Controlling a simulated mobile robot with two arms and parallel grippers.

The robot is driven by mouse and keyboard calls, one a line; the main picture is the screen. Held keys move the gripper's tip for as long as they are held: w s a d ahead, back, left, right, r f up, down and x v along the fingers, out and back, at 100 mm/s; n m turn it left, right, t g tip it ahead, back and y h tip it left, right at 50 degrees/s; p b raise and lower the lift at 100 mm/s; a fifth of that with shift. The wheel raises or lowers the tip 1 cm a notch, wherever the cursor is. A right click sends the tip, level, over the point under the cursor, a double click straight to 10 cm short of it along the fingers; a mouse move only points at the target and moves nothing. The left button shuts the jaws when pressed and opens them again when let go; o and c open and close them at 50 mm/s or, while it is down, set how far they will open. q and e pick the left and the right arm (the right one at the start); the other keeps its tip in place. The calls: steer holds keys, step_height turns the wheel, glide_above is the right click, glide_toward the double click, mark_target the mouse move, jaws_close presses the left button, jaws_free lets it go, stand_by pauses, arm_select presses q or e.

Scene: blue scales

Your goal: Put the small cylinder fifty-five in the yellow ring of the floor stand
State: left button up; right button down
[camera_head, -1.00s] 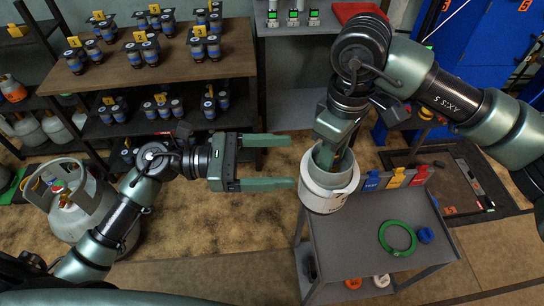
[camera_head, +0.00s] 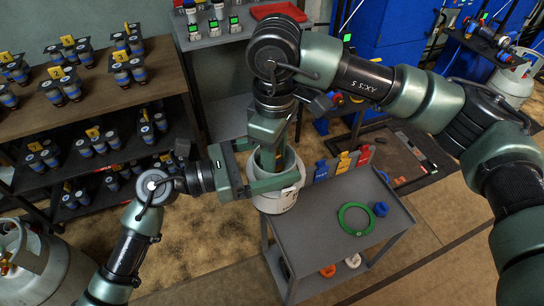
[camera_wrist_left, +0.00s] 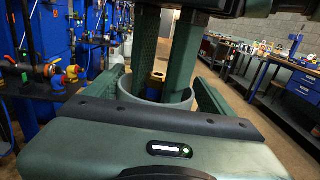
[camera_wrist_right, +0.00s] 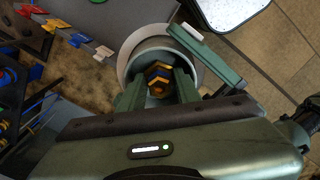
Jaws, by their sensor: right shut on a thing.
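A small white cylinder (camera_head: 277,200) with an open collar hangs at the left end of a grey cart. Its label is too small to read. My right gripper (camera_head: 268,160) reaches down into the collar and is shut on the brass valve, which shows in the right wrist view (camera_wrist_right: 158,78). My left gripper (camera_head: 262,165) is open, its fingers on either side of the cylinder's upper part. In the left wrist view the collar (camera_wrist_left: 155,92) stands between the fingers; whether they touch it I cannot tell. I make out no yellow ring of a floor stand.
The grey cart (camera_head: 310,240) carries a green ring (camera_head: 342,218), a blue ring (camera_head: 381,209) and blue, yellow and red tags (camera_head: 343,162). Shelves with several small canisters (camera_head: 130,70) stand left. A larger grey cylinder (camera_head: 30,265) stands at lower left. Blue cabinets are behind.

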arm_select(q)
steer(key=shift+s+d, duration=0.1)
steer(key=shift+s, duration=0.05)
steer(key=c, duration=1.3)
arm_select(e)
steer(key=shift+w+r, duration=0.1)
arm_select(q)
steer(key=shift+r, duration=0.15)
steer(key=c, duration=0.4)
arm_select(e)
steer(key=c, duration=1.4)
jaws_free()
steer(key=o, duration=0.5)
steer(key=shift+w, duration=0.1)
